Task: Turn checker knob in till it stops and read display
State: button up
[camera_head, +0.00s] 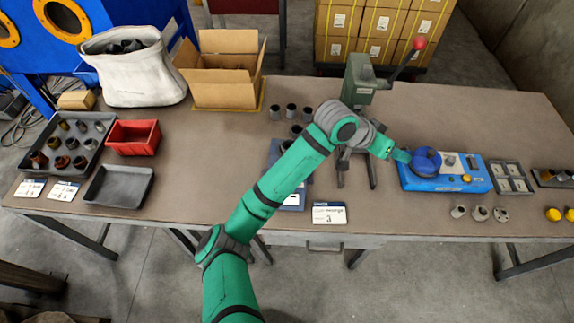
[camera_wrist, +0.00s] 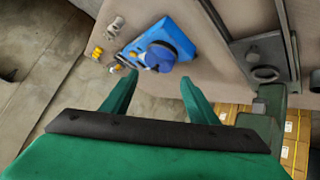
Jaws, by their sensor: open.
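The checker is a blue box (camera_head: 445,184) on the right part of the table. Its round blue knob (camera_head: 426,160) is at its left end; a small light panel and a yellow button are on its top. I cannot read any display. My gripper (camera_head: 404,156) is beside the knob's left side in the head view. In the wrist view my gripper (camera_wrist: 160,88) is open and empty, its two fingers apart, with the knob (camera_wrist: 160,56) beyond the fingertips. The checker's body (camera_wrist: 183,40) shows behind the knob. Whether a finger touches the knob I cannot tell.
A green press (camera_head: 361,83) with a red-tipped lever stands behind my arm. A grey divided tray (camera_head: 511,188) is right of the checker. Small metal parts (camera_head: 480,213) lie in front. Bins, a white sack and an open carton fill the left side.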

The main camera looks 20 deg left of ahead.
jog(key=s+a+f+g+y, duration=0.1)
jog(key=s+a+g+y, duration=0.25)
jog(key=a, duration=1.05)
jog(key=s+a+g+y, duration=0.2)
jog(key=s+a+y, duration=0.25)
jog(key=a, duration=0.95)
jog(key=shift+n, duration=0.4)
jog(key=f, duration=0.9)
jog(key=shift+d+f, duration=0.2)
jog(key=shift+f, duration=0.15)
jog(key=shift+w, duration=0.1)
jog(key=c, duration=1)
